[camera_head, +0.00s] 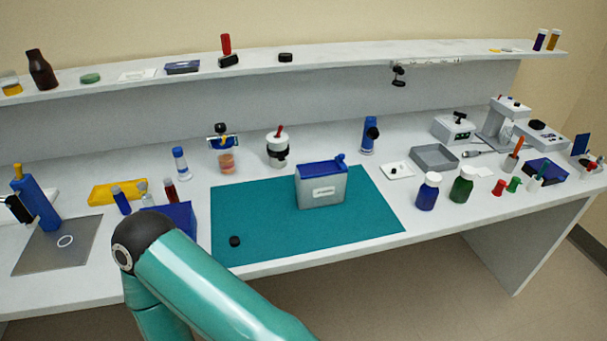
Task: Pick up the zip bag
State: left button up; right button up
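A grey, upright, bag-like container with a blue top edge and a white label (321,186) stands on the teal mat (270,235). It is the best match for the zip bag, but I cannot tell for sure. A small blue tab sticks up at its top right corner. Nothing of mine touches it. One of my teal arms, with a dark joint, crosses the lower left of the view. Neither of my grippers is in view, so their state is hidden.
A small black cap (235,241) lies on the mat. A blue bottle (427,191) and a green bottle (462,185) stand right of it. A blue box (180,217) and a yellow rack (115,192) are left. The mat around the container is mostly clear.

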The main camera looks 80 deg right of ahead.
aim_at(321, 184)
jog(key=z, duration=0.1)
jog(key=k, duration=1.65)
jog(key=z, duration=0.85)
jog(key=i, duration=0.65)
jog(key=z, duration=0.1)
